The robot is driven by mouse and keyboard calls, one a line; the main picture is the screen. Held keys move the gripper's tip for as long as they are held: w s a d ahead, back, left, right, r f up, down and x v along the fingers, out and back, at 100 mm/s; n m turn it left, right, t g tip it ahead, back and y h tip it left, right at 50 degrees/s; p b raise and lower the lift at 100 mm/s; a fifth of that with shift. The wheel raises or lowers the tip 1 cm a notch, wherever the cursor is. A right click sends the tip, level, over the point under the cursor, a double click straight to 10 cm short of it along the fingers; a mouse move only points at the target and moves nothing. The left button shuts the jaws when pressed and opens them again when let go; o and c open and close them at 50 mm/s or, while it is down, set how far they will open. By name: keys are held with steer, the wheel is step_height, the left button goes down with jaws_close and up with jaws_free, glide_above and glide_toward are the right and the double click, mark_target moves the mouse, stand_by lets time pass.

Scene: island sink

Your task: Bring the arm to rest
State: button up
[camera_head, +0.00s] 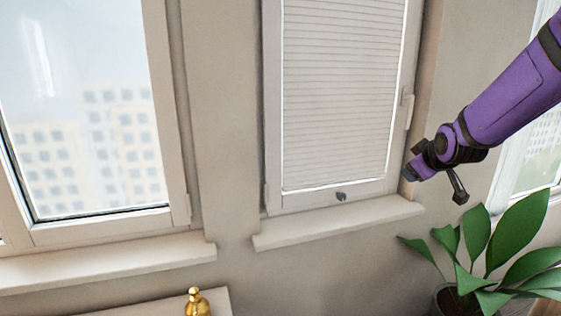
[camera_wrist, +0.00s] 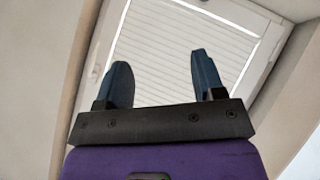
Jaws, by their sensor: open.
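My purple arm (camera_head: 505,97) reaches in from the upper right of the head view and slants down to the left. My gripper (camera_head: 411,172) is at its lower end, in front of the right edge of the middle window (camera_head: 343,90). In the wrist view my gripper (camera_wrist: 159,60) shows two dark blue fingers standing well apart. It is open, with nothing between the fingers. Its fingertips point toward the window blind (camera_wrist: 175,45).
A potted plant (camera_head: 492,250) with broad green leaves stands below my arm at the lower right. A left window (camera_head: 85,110), a window sill (camera_head: 335,222) and a gold object (camera_head: 197,303) on a pale surface also show. The wall below the sill is bare.

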steer(key=s+a+r+m+g, duration=0.1)
steer(key=s+r+m, duration=0.1)
steer(key=s, duration=0.9)
steer(key=s+a+r+m+g, duration=0.1)
steer(key=s+r+m+g, duration=0.1)
steer(key=s, duration=0.9)
steer(key=s+a+r+m+g+y, duration=0.1)
steer(key=s+a+m+g, duration=0.1)
steer(key=s, duration=0.9)
steer(key=shift+r+m, duration=0.3)
steer(key=shift+r, duration=0.1)
steer(key=shift+s+a+f+g, duration=0.1)
steer(key=shift+s+g, duration=0.2)
steer(key=shift+s, duration=0.25)
steer(key=shift+c, duration=0.3)
